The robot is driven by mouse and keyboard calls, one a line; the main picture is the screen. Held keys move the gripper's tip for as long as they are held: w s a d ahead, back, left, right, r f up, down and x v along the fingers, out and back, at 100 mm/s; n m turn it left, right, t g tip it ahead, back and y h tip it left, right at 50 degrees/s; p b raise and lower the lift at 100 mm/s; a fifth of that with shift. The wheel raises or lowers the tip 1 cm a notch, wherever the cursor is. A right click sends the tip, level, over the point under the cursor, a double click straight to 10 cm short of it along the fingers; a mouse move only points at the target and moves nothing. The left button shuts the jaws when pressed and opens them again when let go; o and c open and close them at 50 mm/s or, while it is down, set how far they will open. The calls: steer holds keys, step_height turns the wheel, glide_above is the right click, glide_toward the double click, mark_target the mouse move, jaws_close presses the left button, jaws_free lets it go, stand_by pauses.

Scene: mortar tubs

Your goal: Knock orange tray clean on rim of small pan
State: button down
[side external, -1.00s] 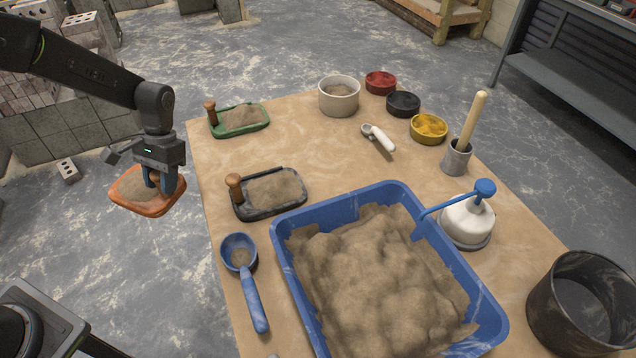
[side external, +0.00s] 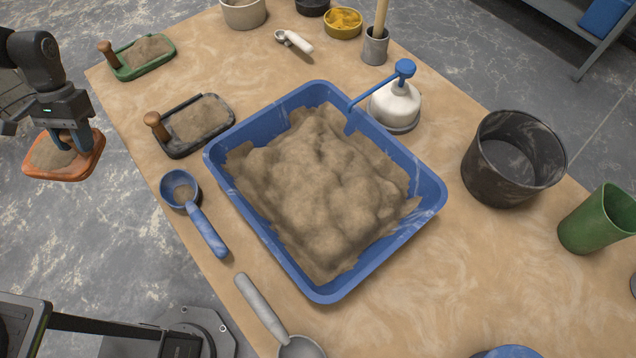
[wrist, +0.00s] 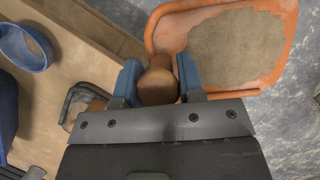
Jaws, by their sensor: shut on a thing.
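The orange tray (side external: 92,160) hangs off the table's left edge, over the floor, with sandy mortar lying in it. My gripper (side external: 70,140) is shut on the tray's handle from above. In the wrist view the blue fingers of my gripper (wrist: 160,82) hold a round wooden knob (wrist: 157,86), and the orange tray (wrist: 176,36) with its mortar (wrist: 238,48) extends beyond it. The tray looks roughly level and touches nothing else. I cannot tell which vessel is the small pan; a pale round pot (side external: 243,14) is cut off at the top edge.
A blue tub (side external: 322,292) full of mortar fills the table's middle. A black tray (side external: 180,150), a green tray (side external: 140,70) and a blue scoop (side external: 205,228) lie along the left side.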

stand_by(0.3)
steer(key=w+d+r+m, duration=0.3)
steer(key=r, duration=0.4)
steer(key=w+d+r+m, duration=0.2)
steer(key=d+r+m, duration=0.1)
steer(key=r, duration=0.4)
steer(key=s+d+r+m+y, duration=0.3)
steer(key=s+d+m, duration=0.5)
steer(key=d, duration=0.5)
steer(key=s+d+r+m+y, duration=0.35)
steer(key=s+d+m, duration=0.5)
steer(key=d, duration=0.35)
steer(key=shift+t, duration=0.3)
steer(key=shift+s+d+f, duration=0.1)
steer(key=shift+s+f, duration=0.05)
steer(key=shift+f, duration=0.9)
steer(key=shift+s+f, duration=0.1)
steer(key=shift+f, duration=0.95)
